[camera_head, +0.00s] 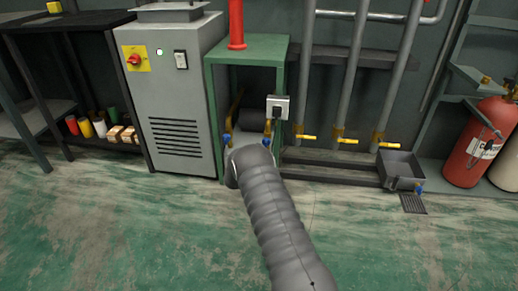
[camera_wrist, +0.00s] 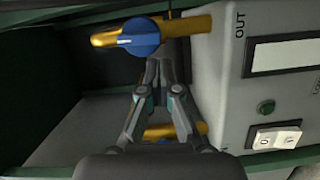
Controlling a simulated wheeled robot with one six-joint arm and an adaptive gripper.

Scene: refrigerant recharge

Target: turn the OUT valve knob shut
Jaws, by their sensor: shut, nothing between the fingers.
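The OUT valve knob is a blue round knob (camera_wrist: 138,37) on a brass valve pipe (camera_wrist: 195,27) at the top of the wrist view, beside the printed OUT label. A paler bar crosses its face. My gripper (camera_wrist: 162,66) is shut and empty, with its fingertips just below and right of the knob; I cannot tell whether they touch it. A second brass valve (camera_wrist: 165,131) shows lower down, partly hidden behind my fingers. In the head view, my arm hides the gripper, and two blue knobs show near its end, one on the left (camera_head: 227,139) and one on the right (camera_head: 267,140).
A white machine panel (camera_wrist: 225,75) with a green button (camera_wrist: 266,107) and a white switch (camera_wrist: 276,137) stands close on the right. In the head view, a green frame (camera_head: 212,110) surrounds the machine, and a grey cabinet (camera_head: 175,95) stands left. The floor in front is clear.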

